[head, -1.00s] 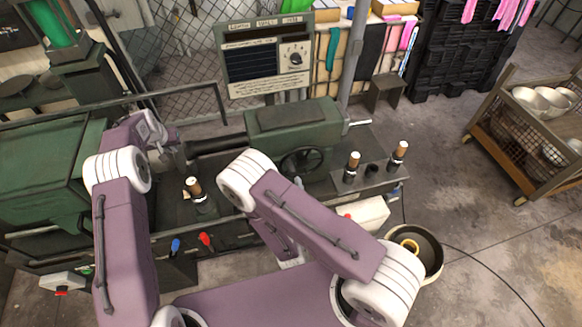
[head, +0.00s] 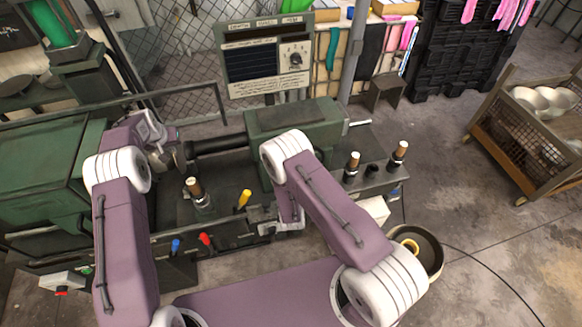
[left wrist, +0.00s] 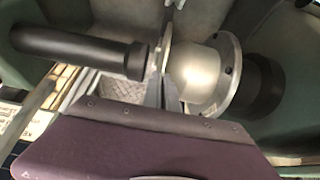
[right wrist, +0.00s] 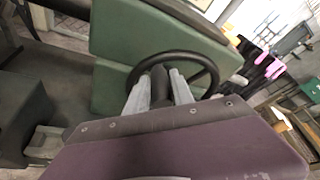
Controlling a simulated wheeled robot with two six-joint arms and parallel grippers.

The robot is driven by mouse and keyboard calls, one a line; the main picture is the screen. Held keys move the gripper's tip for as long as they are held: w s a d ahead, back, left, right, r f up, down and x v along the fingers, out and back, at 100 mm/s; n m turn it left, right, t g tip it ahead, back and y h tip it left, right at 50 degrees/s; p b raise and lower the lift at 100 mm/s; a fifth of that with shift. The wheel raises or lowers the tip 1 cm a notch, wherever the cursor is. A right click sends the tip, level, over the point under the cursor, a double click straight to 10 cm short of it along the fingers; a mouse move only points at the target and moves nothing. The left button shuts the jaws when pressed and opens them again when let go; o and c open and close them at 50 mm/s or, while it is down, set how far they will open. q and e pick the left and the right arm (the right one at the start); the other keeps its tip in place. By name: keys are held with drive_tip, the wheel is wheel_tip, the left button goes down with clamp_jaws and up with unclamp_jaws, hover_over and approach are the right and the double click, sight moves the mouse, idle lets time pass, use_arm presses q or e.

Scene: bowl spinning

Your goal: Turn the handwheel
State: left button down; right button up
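The black handwheel shows in the right wrist view as a dark rim (right wrist: 210,66) beside a green housing. My right gripper (right wrist: 160,82) is at its near side, with one finger on each side of a dark handle (right wrist: 159,92). I cannot tell whether the fingers press on it. In the head view my right arm hides both wheel and gripper. My left gripper (left wrist: 163,84) has its fingers close together at the rim of a thin metal disc (left wrist: 166,45), which appears held between them. In the head view my left gripper (head: 168,157) is beside the lathe spindle.
The green tailstock (head: 290,120) stands on the lathe bed. A tool post (head: 196,193), a yellow lever (head: 244,199) and a red lever (head: 205,239) are in front. Wooden-topped posts (head: 352,162) stand to the right. A bowl cart (head: 535,120) is far right.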

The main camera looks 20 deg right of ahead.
clamp_jaws()
idle(1.2)
